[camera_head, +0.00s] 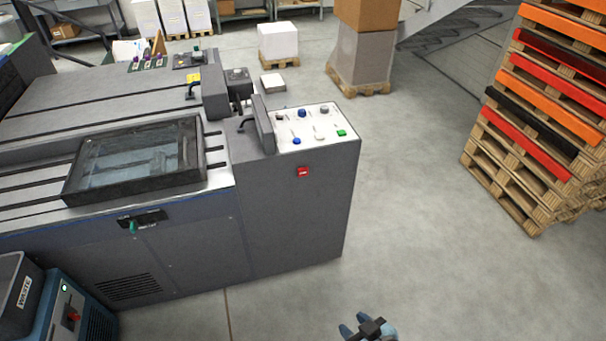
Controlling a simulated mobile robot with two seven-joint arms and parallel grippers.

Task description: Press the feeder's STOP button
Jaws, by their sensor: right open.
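A large grey machine (190,250) stands at left and centre. Its right end has a white control panel (306,125) on top with blue, green, dark and pale buttons, including a green button (341,133) and a blue button (296,141). A red button or switch (303,171) sits on the grey front face just below the panel. The lettering is too small to read, so I cannot tell which is marked STOP. My right gripper (355,325) is open at the bottom edge, low and well apart from the panel. My left gripper is not in view.
A blue-grey unit (72,300) with a red switch and a grey waste bin (20,290) stand at the lower left. A pallet stack (540,110) stands at the right, and a wrapped stack with a carton (362,55) behind. The floor right of the machine is clear.

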